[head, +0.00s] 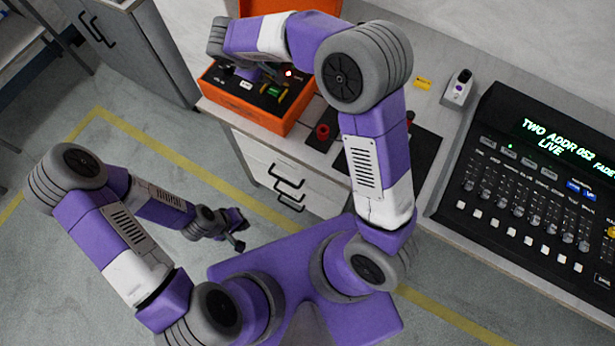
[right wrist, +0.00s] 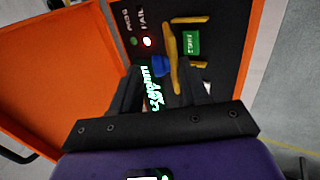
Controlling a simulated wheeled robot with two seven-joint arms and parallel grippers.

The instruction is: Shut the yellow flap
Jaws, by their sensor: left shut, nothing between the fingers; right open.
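The yellow flap (right wrist: 172,55) stands up, seen nearly edge-on, beside a green lit label (right wrist: 193,43) on the black panel of an orange box (head: 262,115). In the head view the flap shows only as a small yellow patch (head: 285,91). My right gripper (right wrist: 160,78) is open over the panel. Its fingertips are close to the flap; I cannot tell whether they touch it. A blue part (right wrist: 160,66) shows between the fingers. My left gripper (head: 238,231) is shut and empty, low in front of the bench, far from the box.
The box's orange lid (right wrist: 50,70) stands open. A red light (right wrist: 147,42) glows on the panel. A red knob (head: 322,131) on a dark plate lies beside the box. A lighting console (head: 500,190) fills the bench's right. A white device (head: 457,90) stands behind.

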